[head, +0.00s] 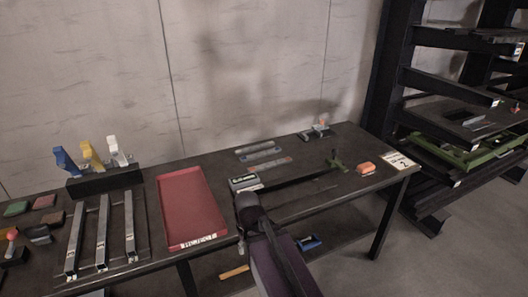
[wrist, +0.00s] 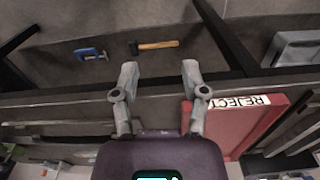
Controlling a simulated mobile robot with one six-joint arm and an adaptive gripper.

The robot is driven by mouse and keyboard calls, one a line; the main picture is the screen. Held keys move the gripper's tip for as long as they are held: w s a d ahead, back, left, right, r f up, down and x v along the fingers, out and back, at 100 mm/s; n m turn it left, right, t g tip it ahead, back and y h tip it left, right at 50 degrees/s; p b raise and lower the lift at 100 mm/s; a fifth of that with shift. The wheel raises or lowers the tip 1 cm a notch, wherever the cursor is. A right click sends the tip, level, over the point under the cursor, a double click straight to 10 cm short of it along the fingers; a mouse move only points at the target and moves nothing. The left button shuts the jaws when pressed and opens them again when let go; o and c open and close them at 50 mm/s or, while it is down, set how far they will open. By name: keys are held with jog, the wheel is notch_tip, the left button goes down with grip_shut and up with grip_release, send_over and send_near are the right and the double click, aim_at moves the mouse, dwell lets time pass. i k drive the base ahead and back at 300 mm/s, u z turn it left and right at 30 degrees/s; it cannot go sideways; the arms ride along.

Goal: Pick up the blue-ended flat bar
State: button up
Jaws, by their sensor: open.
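Three short flat bars lie side by side on the table behind my arm in the head view. The middle flat bar (head: 263,154) looks bluish at an end, but it is too small to be sure. The front bar (head: 270,163) has a reddish end, and the back bar (head: 254,148) looks plain grey. My gripper (wrist: 160,72) is open and empty in the wrist view, with its two grey fingers apart over the table's front edge. The bars cannot be clearly made out in the wrist view.
A red tray (head: 189,200) marked REJECT stands left of my arm; it also shows in the wrist view (wrist: 231,128). Three long rails (head: 102,235) lie farther left. An orange block (head: 366,169) sits at right. A hammer (wrist: 155,46) and a blue tool (wrist: 91,54) lie below the tabletop.

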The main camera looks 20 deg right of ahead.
aim_at(272, 151)
jog(key=i, duration=1.1)
jog(key=u, duration=0.05)
